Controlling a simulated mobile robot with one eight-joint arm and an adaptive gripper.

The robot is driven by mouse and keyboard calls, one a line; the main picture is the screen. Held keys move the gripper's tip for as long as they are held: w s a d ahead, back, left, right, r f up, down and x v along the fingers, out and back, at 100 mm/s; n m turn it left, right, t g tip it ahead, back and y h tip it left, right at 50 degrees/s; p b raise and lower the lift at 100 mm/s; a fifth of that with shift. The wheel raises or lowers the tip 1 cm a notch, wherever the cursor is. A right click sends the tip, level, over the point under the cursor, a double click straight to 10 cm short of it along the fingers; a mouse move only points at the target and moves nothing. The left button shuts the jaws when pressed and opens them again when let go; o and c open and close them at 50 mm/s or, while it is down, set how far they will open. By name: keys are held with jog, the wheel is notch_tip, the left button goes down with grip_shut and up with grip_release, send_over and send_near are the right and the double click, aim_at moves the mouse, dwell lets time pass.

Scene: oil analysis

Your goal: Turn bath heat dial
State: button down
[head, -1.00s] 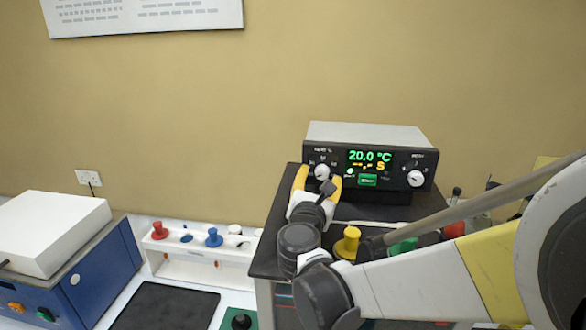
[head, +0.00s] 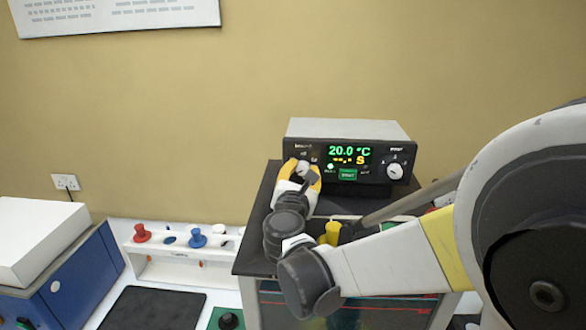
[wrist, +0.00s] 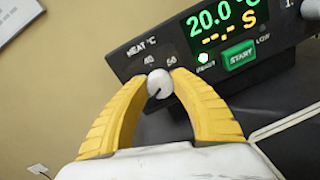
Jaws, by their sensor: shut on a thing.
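The bath control unit (head: 350,131) is a white-topped box with a black front, and its green display reads 20.0 °C. The white heat dial (wrist: 159,83) sits under the "HEAT °C" label in the wrist view, with 40 and 60 marks around it and a dark pointer line toward the lower left. My gripper (head: 302,172) has its two yellow fingers on either side of this dial and is shut on it. In the head view the dial is partly covered by the fingers. A green START button (wrist: 239,56) is to the right of the dial.
A second white knob (head: 394,171) is at the unit's right end. A yellow stopper (head: 332,232) stands close to my arm. A white rack (head: 190,262) with red and blue stoppers, a black mat (head: 152,308) and a blue-sided machine (head: 75,275) are at the left.

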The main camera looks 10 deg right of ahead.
jog(key=m+b, duration=0.1)
jog(key=m, duration=0.4)
jog(key=m+y, duration=0.1)
jog(key=m, duration=0.4)
jog(key=shift+m+b, duration=0.3)
jog(key=m, duration=0.5)
jog(key=shift+b, duration=0.3)
jog(key=m+y, duration=0.1)
jog(key=m, duration=0.4)
jog(key=shift+r+b, duration=0.1)
jog(key=shift+b, duration=0.2)
